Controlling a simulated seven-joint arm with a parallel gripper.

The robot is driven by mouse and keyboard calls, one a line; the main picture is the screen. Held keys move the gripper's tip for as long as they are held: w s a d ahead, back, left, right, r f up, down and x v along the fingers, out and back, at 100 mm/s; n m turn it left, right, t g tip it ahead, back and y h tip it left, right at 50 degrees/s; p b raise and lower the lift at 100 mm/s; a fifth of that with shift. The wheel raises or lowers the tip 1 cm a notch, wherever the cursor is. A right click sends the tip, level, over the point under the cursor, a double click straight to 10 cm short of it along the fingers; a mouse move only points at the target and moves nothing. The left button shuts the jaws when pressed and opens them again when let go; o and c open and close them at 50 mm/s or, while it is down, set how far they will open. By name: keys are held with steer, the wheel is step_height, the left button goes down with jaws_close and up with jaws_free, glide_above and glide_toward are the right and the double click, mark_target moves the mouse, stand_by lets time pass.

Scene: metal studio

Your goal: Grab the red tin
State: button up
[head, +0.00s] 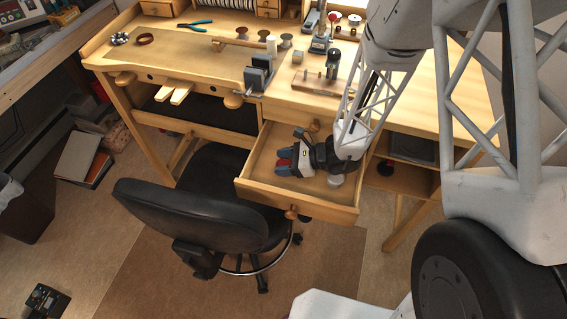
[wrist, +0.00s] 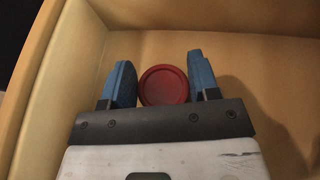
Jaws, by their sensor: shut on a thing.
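The red tin (wrist: 165,85) is round and shows from above in the wrist view, between the two blue fingers of my gripper (wrist: 160,62). My gripper is shut on it, low inside the open wooden drawer (wrist: 255,58). In the head view my gripper (head: 284,165) reaches into the drawer (head: 270,193) from the right, and only a bit of red shows between the fingers. The tin's lower part is hidden in both views.
The drawer's walls stand close around my gripper, with a corner at upper left in the wrist view. The workbench (head: 200,62) above holds a vise (head: 258,75), pliers (head: 196,24) and small tools. A black chair (head: 190,215) stands left of the drawer.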

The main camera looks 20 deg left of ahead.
step_height(320, 180, up, 16)
steer(key=shift+s+d+r, duration=0.15)
steer(key=shift+s+r, duration=0.05)
steer(key=shift+s, duration=0.15)
stand_by(0.6)
